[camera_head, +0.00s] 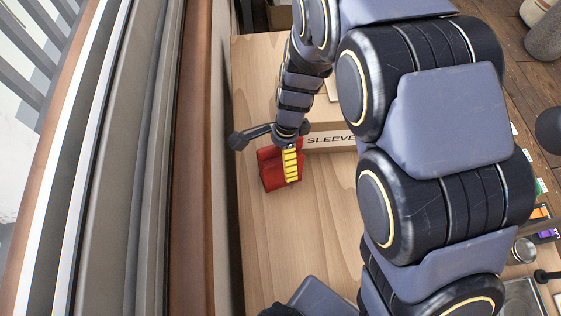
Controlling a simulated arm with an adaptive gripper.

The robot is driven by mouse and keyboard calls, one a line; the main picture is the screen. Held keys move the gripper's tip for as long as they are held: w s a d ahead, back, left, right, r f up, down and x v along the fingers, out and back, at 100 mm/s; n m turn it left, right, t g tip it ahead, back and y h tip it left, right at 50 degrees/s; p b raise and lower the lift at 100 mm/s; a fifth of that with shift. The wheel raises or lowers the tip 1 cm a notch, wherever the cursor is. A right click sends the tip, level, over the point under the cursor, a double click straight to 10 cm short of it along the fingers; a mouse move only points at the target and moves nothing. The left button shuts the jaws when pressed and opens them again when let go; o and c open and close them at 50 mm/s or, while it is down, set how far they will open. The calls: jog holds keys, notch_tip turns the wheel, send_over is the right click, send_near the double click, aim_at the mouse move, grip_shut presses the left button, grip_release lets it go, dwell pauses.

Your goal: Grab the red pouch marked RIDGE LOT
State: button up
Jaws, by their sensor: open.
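A red pouch (271,176) stands on the wooden tabletop (297,240), left of the middle of the view. No label text can be read on it from here. My gripper (290,166) reaches down over the pouch from above, its yellow-segmented finger in front of the pouch's right part. The other finger is hidden, and I cannot tell whether the finger touches the pouch. My gripper is open.
A cardboard box marked SLEEVE (330,139) sits just right of the pouch, partly behind my arm. A wall ledge (196,200) runs along the left. A small metal jar (524,250) and colored cards (541,212) lie at the far right. Tabletop in front of the pouch is clear.

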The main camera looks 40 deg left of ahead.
jog(key=shift+f, duration=0.2)
dwell(0.3)
jog(key=c, duration=1.2)
jog(key=shift+r, duration=0.1)
